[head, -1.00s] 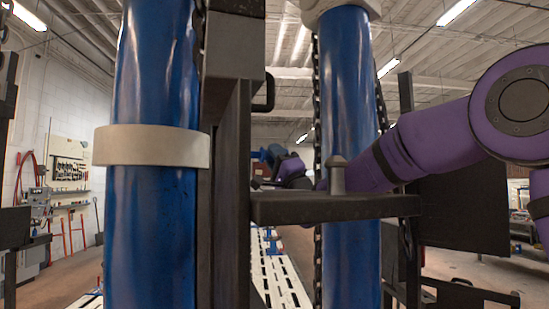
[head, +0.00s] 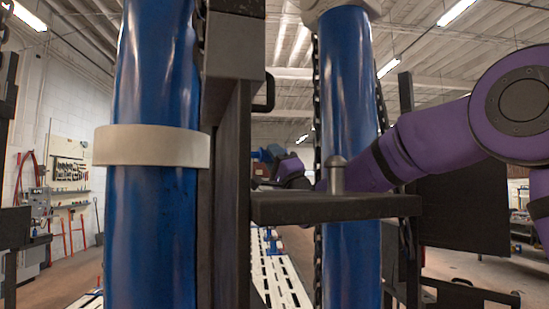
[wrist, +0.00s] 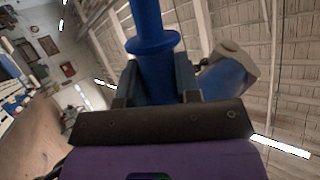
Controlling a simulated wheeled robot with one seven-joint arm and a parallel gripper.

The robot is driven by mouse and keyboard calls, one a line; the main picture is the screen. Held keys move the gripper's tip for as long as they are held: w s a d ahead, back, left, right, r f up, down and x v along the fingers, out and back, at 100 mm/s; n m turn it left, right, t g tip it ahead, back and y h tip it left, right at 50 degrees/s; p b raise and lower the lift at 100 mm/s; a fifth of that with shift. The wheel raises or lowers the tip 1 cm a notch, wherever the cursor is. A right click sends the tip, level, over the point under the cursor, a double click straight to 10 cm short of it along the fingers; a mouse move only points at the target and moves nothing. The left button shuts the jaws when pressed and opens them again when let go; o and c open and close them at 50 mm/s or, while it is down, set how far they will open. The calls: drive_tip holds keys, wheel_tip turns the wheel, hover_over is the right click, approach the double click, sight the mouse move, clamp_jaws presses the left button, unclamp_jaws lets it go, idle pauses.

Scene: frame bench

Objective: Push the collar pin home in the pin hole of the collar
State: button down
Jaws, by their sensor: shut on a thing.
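In the wrist view my gripper (wrist: 155,78) is shut on a blue pin (wrist: 152,43) with a wide round flange just beyond the fingers. The pin's far end runs out of the top of the picture. In the head view my gripper (head: 292,172) shows small and far behind the shelf, between the two blue posts, with the blue pin (head: 270,153) at its left. A pale collar (head: 150,146) rings the left blue post. A pale fitting (head: 340,8) also caps the right post. I cannot make out the pin hole or any contact with it.
A dark steel shelf (head: 335,206) carries an upright grey peg (head: 337,176) in front of the right blue post (head: 348,90). A dark upright (head: 232,130) stands beside the left post (head: 152,235). Chains hang by the right post. A slotted white bench (head: 280,282) lies below.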

drive_tip(key=shift+s+a, duration=0.3)
drive_tip(key=shift+a, duration=1)
drive_tip(key=shift+s+a, duration=0.25)
drive_tip(key=shift+a, duration=1)
drive_tip(key=shift+s+a, duration=0.3)
drive_tip(key=shift+a, duration=1)
drive_tip(key=shift+d, duration=0.15)
idle(0.3)
drive_tip(key=shift+w+d, duration=0.25)
drive_tip(key=shift+d, duration=0.85)
drive_tip(key=shift+w+d, duration=0.25)
drive_tip(key=shift+d, duration=0.8)
drive_tip(key=shift+w+d, duration=0.25)
drive_tip(key=shift+d, duration=0.85)
drive_tip(key=shift+a, duration=0.2)
